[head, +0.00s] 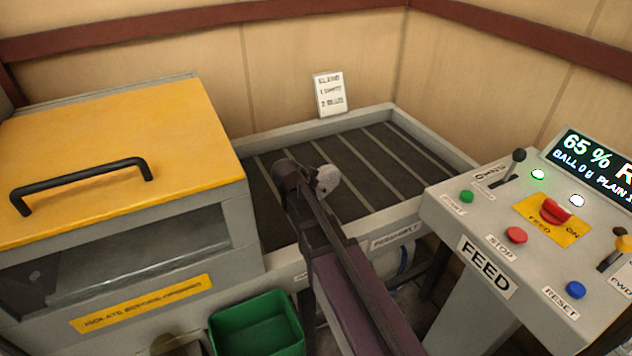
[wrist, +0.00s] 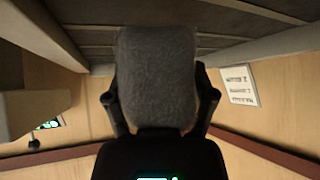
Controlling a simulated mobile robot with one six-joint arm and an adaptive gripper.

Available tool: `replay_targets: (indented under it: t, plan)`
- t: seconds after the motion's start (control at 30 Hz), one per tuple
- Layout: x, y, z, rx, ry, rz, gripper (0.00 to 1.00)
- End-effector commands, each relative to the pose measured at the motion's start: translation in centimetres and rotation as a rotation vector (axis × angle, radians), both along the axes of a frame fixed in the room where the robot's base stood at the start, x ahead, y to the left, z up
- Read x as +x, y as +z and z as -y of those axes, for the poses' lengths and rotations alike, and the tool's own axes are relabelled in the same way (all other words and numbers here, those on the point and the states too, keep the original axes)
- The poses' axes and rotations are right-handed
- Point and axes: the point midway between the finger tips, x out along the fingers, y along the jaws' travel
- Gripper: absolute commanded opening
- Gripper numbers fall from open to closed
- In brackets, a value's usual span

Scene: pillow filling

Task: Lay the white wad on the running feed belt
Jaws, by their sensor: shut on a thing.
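The white wad (head: 326,178) looks greyish and fuzzy and is held at the end of my arm in the head view. My gripper (wrist: 160,110) is shut on it, with a dark finger on each side; the wad (wrist: 157,75) fills the middle of the wrist view. The feed belt (head: 370,165) is dark with pale cross slats, inside a grey frame. The gripper and wad are over the belt's left part in the head view. I cannot tell how high above the belt the wad is, and one still frame does not show the belt's motion.
A machine with a yellow lid (head: 110,160) and black handle stands left of the belt. A green bin (head: 257,325) is below. The control panel (head: 520,225), with a lever, buttons and a lit display, is at right. A white card (head: 329,94) stands behind the belt.

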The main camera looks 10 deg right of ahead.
Motion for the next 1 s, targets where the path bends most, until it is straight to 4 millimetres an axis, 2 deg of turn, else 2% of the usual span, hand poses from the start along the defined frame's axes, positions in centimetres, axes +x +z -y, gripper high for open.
replay_targets:
  t: [0.03, 0.2, 0.4, 0.57, 1.0]
  plan:
    - [1.4, -0.2, 0.1, 0.000, -0.001, 0.000, 0.15]
    - [4.6, -0.5, 0.6, 0.001, -0.002, 0.000, 0.15]
    - [7.1, -0.7, 1.0, 0.000, -0.001, 0.001, 0.15]
    - [7.7, -0.7, 1.1, 0.000, 0.000, 0.000, 0.15]
    - [7.6, -1.1, 1.2, 0.000, -0.001, 0.000, 0.15]
